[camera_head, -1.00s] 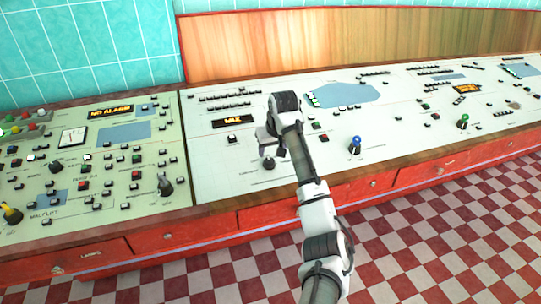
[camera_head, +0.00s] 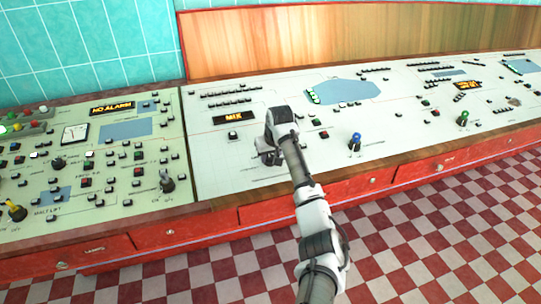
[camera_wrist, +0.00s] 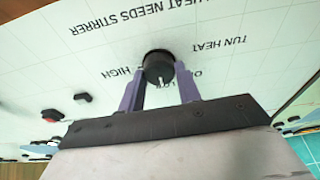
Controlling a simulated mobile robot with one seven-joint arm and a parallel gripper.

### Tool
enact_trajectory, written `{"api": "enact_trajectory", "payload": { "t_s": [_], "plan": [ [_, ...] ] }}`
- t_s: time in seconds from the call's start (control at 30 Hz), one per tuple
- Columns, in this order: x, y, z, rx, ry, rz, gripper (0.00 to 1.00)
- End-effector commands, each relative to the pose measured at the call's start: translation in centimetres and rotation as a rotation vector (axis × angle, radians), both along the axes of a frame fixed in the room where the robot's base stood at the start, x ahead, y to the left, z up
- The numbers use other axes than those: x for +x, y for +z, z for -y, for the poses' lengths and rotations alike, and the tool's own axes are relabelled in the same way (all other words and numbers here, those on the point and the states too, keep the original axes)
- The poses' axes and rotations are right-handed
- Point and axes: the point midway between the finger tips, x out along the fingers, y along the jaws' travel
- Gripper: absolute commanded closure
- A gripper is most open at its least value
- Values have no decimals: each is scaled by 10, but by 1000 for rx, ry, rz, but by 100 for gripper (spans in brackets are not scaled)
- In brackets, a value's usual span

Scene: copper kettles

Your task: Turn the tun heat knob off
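The tun heat knob (camera_wrist: 159,66) is a dark round knob with a light pointer mark. In the wrist view it stands on the white panel, among the printed labels TUN HEAT, HIGH, OFF and LOW. The pointer is towards the bottom of the picture, near OFF and LOW. My gripper (camera_wrist: 161,72) has its two purple fingers apart, one on each side of the knob. I see no clear gap there, but cannot tell whether they press on it. In the head view my gripper (camera_head: 270,157) is down at the white panel and hides the knob.
Around are a blue knob (camera_head: 355,141), a green knob (camera_head: 463,118) and a black knob (camera_head: 166,183). An orange MIX readout (camera_head: 233,117) is behind my gripper. The panel's wooden front edge (camera_head: 225,201) runs below. Checkered floor (camera_head: 420,235) is open in front.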

Motion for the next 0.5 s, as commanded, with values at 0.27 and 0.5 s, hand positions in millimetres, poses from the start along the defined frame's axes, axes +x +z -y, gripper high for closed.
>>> {"api": "enact_trajectory", "payload": {
  "t_s": [0.27,0.5],
  "plan": [
    [0,1,0,-1,11,0,89],
    [0,1,0,-17,98,5,89]
  ]
}}
